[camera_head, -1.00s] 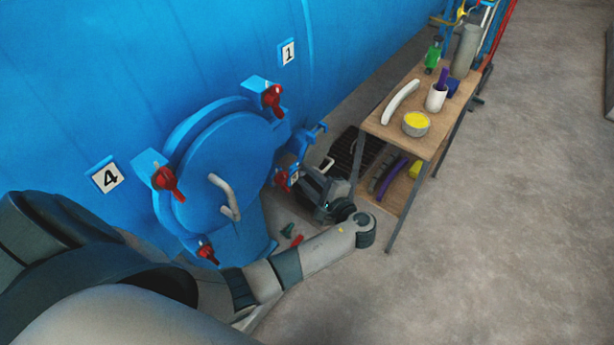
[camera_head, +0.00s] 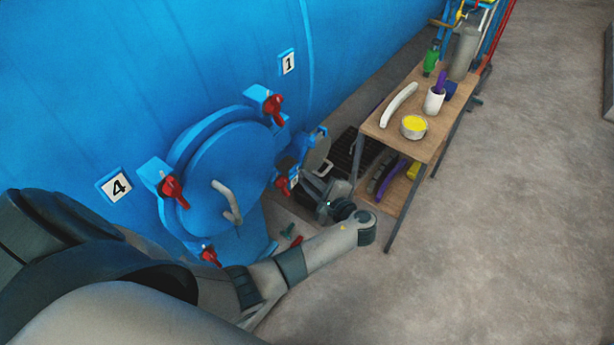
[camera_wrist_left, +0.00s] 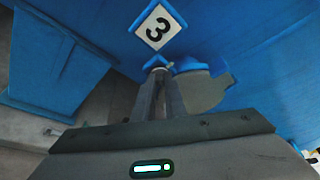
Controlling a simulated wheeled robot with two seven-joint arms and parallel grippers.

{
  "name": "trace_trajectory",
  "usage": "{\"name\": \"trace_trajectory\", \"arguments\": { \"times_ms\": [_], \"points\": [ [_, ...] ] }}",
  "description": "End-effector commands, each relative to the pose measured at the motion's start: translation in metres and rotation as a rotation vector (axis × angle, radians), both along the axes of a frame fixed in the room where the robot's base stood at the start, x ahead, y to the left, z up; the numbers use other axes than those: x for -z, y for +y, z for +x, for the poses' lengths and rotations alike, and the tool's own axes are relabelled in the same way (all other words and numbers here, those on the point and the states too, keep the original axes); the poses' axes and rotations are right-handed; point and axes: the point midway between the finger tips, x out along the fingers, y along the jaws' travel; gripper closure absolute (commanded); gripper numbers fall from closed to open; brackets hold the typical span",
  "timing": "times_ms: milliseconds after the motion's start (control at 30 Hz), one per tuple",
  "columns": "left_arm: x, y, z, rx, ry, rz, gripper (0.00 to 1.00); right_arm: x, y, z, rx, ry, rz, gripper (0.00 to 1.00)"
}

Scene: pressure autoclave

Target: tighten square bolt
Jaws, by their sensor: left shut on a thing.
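My left gripper (camera_head: 288,166) is at the lower right side of the round blue hatch (camera_head: 225,180), beside a red-handled clamp (camera_head: 282,184). In the left wrist view its two long grey fingers (camera_wrist_left: 159,75) are nearly parallel. They are shut on a small piece, seemingly the square bolt, just below the number 3 plate (camera_wrist_left: 160,27). The fingers mostly hide the bolt, so its shape and how far in it sits cannot be told. A grey round disc (camera_wrist_left: 203,92) is right beside the fingers; it also shows in the head view (camera_head: 318,152). My right gripper is not in view.
More red clamps (camera_head: 273,110) ring the hatch, which has a pale handle (camera_head: 228,202). A wooden table (camera_head: 430,140) with several items stands to the right. The floor at right is clear.

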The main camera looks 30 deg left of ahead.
Motion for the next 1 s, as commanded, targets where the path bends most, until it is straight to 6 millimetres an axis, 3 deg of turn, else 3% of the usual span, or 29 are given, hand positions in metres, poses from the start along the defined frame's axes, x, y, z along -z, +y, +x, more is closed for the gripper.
{"name": "trace_trajectory", "arguments": {
  "times_ms": [33,500,1000],
  "points": [
    [-0.006,0.000,-0.001,-0.003,0.035,0.002,1.00,-0.012,-0.001,0.000,0.000,0.001,-0.001,1.00],
    [-0.009,0.000,0.004,-0.002,0.451,0.034,1.00,-0.071,-0.002,-0.001,0.000,0.001,-0.002,1.00],
    [-0.006,0.000,0.008,-0.002,0.846,0.066,1.00,-0.093,0.004,-0.001,0.001,0.001,0.004,1.00]
  ]
}}
